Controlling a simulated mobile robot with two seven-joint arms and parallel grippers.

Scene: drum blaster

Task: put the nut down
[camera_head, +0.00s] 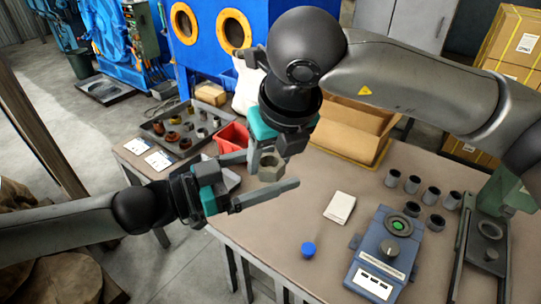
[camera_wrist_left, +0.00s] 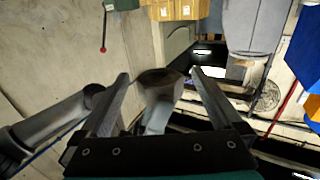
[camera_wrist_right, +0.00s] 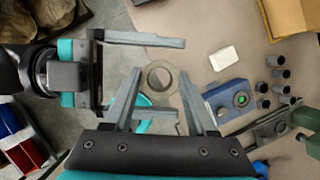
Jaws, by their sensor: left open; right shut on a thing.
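The nut (camera_head: 271,173) is a grey-beige hexagonal ring, held above the table's left part. My right gripper (camera_head: 267,158) comes down from above and is shut on it. In the right wrist view the nut (camera_wrist_right: 148,77) sits at the fingertips, its round hole facing the camera. My left gripper (camera_head: 266,172) is open, with a long finger on either side of the nut. In the left wrist view the nut (camera_wrist_left: 160,77) shows between the two spread fingertips, with gaps at its sides. The nut's far side is hidden.
The brown table (camera_head: 290,226) has bare room below the grippers. A white pad (camera_head: 340,207), a blue device (camera_head: 383,255), a blue cap (camera_head: 308,249) and several dark cylinders (camera_head: 412,184) stand to the right. A red bin (camera_head: 233,138) and a tray of parts (camera_head: 160,145) lie left.

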